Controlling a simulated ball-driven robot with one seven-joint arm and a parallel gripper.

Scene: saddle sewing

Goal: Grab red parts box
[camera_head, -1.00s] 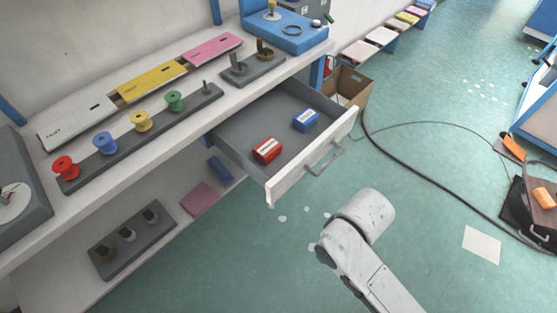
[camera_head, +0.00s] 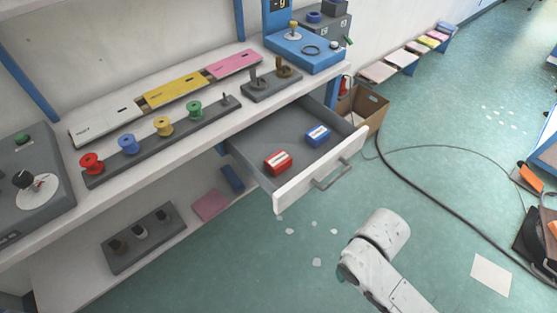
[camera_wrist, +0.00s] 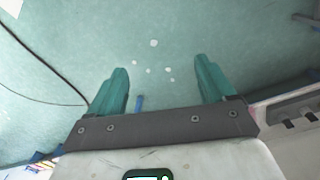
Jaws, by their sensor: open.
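The red parts box (camera_head: 278,162) lies in the open drawer (camera_head: 256,142) under the workbench, toward the drawer's front left. A blue parts box (camera_head: 318,135) lies in the same drawer, behind it and to the right. In the wrist view my gripper (camera_wrist: 165,80) shows two teal fingers spread wide apart with nothing between them, over the green floor. In the head view my arm is at the lower right, in front of the drawer and apart from it; its fingers are hidden there. The red box is not visible in the wrist view.
The drawer's white front with its handle (camera_head: 332,174) juts out over the floor. The bench top holds a rack of coloured spools (camera_head: 163,126). A cardboard box (camera_head: 362,108) stands beyond the drawer. A black cable (camera_head: 420,186) crosses the floor at right.

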